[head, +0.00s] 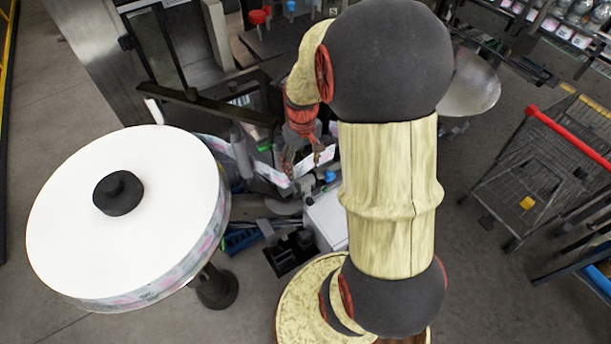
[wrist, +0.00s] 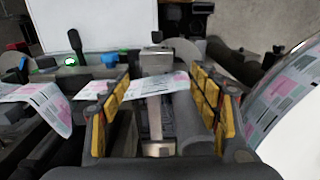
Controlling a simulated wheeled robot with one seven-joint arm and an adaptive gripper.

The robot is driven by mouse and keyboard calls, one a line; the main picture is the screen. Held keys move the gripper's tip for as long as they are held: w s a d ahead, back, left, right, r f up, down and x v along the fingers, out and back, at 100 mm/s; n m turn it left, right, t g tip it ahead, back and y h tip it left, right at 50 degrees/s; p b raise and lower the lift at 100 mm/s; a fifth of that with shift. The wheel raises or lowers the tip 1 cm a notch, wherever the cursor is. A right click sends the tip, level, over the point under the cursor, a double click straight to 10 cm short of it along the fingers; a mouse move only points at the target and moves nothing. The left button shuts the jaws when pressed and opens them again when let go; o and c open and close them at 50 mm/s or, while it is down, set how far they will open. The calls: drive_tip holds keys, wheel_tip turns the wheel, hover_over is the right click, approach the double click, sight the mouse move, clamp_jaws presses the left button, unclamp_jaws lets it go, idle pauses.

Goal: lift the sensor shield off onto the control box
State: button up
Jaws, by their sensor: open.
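My gripper (wrist: 160,100) is open, its two yellow-padded fingers apart on either side of a small metal bracket. This silvery bracket, which seems to be the sensor shield (wrist: 156,62), stands upright by the printed label web, with nothing gripped. Whether the fingers touch it, I cannot tell. The control box seems to be the white box (wrist: 95,22) at the top left of the wrist view; its pale top (head: 326,222) also shows in the head view, partly hidden by my arm. In the head view my gripper (head: 303,160) points down into the labeller, and the shield cannot be made out.
A large white-topped label reel (head: 130,215) stands left of the labeller. The printed label web (wrist: 140,86) crosses under my fingers. Dark rollers and a small green-lit part (wrist: 70,62) are close by. A wire cart with a red handle (head: 570,135) stands right.

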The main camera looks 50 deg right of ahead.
sight(305, 178)
drive_tip(key=f, duration=0.2)
drive_tip(key=f+p, duration=0.1)
drive_tip(key=f, duration=0.4)
drive_tip(key=shift+s+d+f, duration=0.15)
drive_tip(key=shift+d+f, duration=0.1)
drive_tip(key=shift+f, duration=0.05)
drive_tip(key=c, duration=0.4)
drive_tip(key=c, duration=1)
